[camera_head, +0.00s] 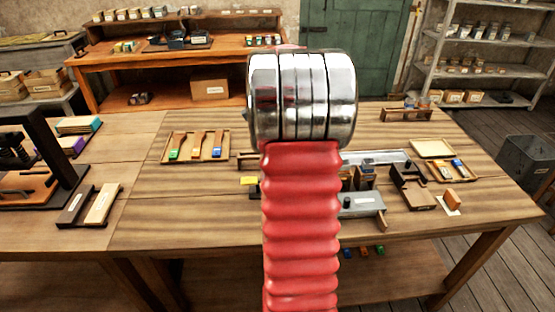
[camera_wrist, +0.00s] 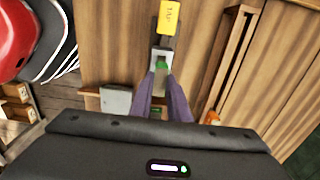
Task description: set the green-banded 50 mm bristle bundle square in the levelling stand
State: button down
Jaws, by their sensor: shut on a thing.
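In the wrist view my gripper (camera_wrist: 161,78) points away from the camera, with its two purple-grey fingers close together. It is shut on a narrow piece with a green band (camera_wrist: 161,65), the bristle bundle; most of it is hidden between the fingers. The bundle's far end is at or over a small pale grey block with a dark part behind it, seemingly the levelling stand (camera_wrist: 161,53). A yellow tag (camera_wrist: 168,17) marked "TAP" lies beyond it. I cannot tell whether the bundle touches the stand or sits square. In the head view my red arm hides the gripper and bundle.
On the bench, the yellow tag (camera_head: 249,181) shows left of my arm. A tray (camera_head: 224,154) of colour-ended pieces lies farther left, and a black press (camera_head: 62,150) stands at the far left. Small fixtures (camera_head: 410,187) and a tray (camera_head: 440,176) crowd the right.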

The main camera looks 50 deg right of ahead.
jog(key=shift+f, duration=1.05)
dwell(0.4)
jog(key=c, duration=1.6)
grip_release()
jog(key=shift+r, duration=0.1)
notch_tip(320, 180, up, 14)
jog(key=shift+f, duration=0.2)
jog(key=shift+s, duration=0.1)
